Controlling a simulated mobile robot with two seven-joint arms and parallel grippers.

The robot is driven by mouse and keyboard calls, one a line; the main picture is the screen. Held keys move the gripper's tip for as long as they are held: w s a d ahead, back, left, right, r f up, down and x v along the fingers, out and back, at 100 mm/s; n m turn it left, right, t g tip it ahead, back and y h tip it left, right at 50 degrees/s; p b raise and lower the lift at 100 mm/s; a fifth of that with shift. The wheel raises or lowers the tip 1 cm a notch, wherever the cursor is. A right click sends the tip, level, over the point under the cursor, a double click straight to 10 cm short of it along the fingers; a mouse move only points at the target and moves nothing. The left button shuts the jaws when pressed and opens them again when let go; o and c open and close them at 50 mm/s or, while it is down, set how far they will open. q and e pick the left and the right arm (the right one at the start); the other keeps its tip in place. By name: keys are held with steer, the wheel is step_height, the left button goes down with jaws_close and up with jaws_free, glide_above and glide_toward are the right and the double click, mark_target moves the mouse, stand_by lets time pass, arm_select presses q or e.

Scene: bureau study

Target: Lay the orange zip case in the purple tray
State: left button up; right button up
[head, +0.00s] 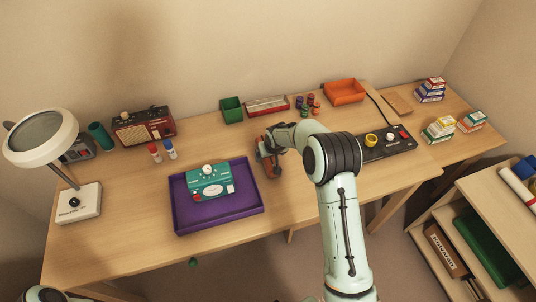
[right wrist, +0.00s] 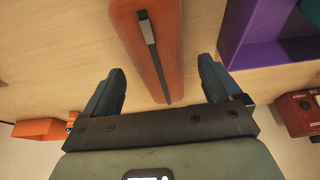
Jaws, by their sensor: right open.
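The orange zip case (head: 274,170) lies on the desk just right of the purple tray (head: 218,224), partly hidden by my right gripper (head: 268,160). In the right wrist view the case (right wrist: 150,40) is long and narrow, with a dark zip strip along it. Its near end lies between the two spread fingers of my right gripper (right wrist: 160,85), with a gap on each side. The purple tray also shows in the right wrist view (right wrist: 238,40). A teal device with a dial (head: 209,184) sits in the tray's back part; the front part is bare. My left gripper is not in view.
A lamp (head: 75,203) stands at left. A green bin (head: 231,110), a red-and-silver box (head: 267,105) and an orange bin (head: 344,92) line the back. A black panel (head: 385,143) lies right.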

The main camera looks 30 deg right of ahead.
steer(key=shift+w+f, duration=0.3)
steer(key=shift+f, duration=0.35)
steer(key=shift+s, duration=0.1)
steer(key=c, duration=1.3)
step_height(320, 180, up, 20)
steer(key=shift+p, duration=0.4)
